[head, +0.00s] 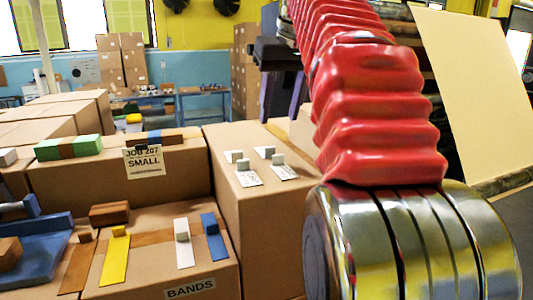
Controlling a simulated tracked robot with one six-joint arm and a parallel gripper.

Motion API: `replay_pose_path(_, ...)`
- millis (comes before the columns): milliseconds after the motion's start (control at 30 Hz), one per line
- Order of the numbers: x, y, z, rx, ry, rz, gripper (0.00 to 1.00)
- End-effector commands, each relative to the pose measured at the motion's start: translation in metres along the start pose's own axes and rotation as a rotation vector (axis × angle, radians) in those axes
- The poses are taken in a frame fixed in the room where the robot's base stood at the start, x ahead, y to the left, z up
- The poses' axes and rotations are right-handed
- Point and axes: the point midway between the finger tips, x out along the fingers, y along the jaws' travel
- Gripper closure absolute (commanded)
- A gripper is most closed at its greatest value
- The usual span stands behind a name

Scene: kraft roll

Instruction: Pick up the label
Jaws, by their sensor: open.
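Several small white labels with grey upright tabs lie on top of a tall cardboard box in the middle of the head view. The front ones are a left label (249,179) and a right label (284,173), both with dark print. Two more, a back left label (233,156) and a back right label (264,151), lie behind them. I cannot tell which one the task means. My gripper (282,112) hangs beyond the labels in the picture, with two dark fingers pointing down, apart and empty. My red arm hides the area to its right.
A box marked BANDS (215,272) carries a yellow strip (116,258), a white strip (183,244) and a blue strip (213,237). Behind it, a box marked SMALL (75,185) bears a green block (70,147). A large tan sheet (475,90) stands at right.

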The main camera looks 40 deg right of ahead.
Motion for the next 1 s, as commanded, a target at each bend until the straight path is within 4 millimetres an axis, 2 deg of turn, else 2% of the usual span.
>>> replay_pose_path(400,0.046,-0.001,0.001,-0.001,-0.001,0.000,0.56)
replay_pose_path(833,0.051,-0.002,0.000,-0.002,-0.001,-0.001,0.56)
replay_pose_path(1000,0.063,-0.004,0.002,-0.003,-0.002,-0.001,0.56)
